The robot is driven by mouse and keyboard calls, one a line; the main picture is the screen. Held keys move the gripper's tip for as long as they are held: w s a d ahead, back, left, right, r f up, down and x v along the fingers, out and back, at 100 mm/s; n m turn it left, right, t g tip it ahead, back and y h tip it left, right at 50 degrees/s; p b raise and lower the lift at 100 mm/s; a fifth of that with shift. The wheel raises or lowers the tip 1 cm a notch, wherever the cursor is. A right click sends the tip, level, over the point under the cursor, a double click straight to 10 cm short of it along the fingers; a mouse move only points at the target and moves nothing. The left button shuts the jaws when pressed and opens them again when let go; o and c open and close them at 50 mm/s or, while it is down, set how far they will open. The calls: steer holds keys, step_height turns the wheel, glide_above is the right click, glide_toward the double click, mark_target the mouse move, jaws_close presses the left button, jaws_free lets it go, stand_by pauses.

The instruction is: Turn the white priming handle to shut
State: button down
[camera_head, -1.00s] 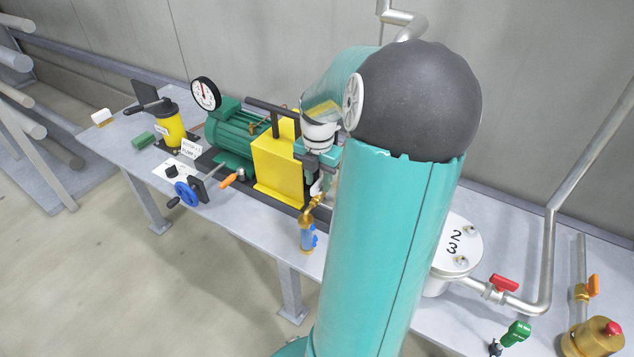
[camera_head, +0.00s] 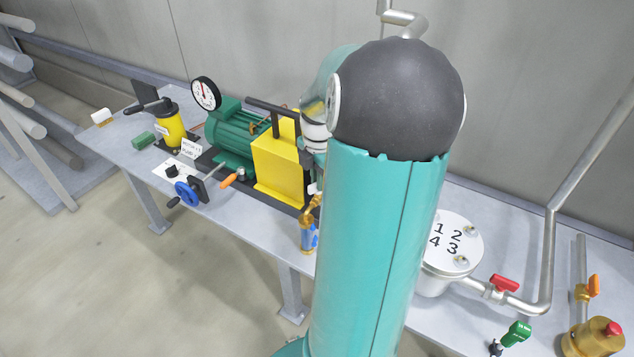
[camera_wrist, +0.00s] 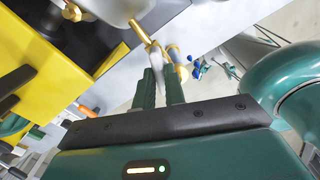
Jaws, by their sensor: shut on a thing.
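The white priming handle (camera_wrist: 165,73) shows in the wrist view as a pale lever beside a brass fitting (camera_wrist: 142,32). My gripper (camera_wrist: 164,86) is shut on it, with one dark green finger on each side. In the head view my arm hides my gripper and nearly all of the handle. The brass fitting with a blue body below it (camera_head: 308,235) stands just left of my arm there, at the table's front edge. The handle's exact angle is hard to tell.
A yellow guard (camera_head: 280,168) and green motor (camera_head: 232,140) stand left of my arm. A blue handwheel (camera_head: 187,192) is at the front edge. A numbered white lid (camera_head: 452,243) and red-handled valve (camera_head: 504,283) are at right. The floor in front is clear.

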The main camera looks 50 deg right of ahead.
steer(key=m, duration=0.4)
steer(key=shift+m, duration=0.3)
steer(key=shift+m, duration=1)
steer(key=m, duration=0.2)
steer(key=shift+m, duration=0.3)
steer(key=m, duration=0.3)
steer(key=shift+m, duration=0.4)
steer(key=c, duration=1.3)
jaws_free()
steer(key=shift+r, duration=0.1)
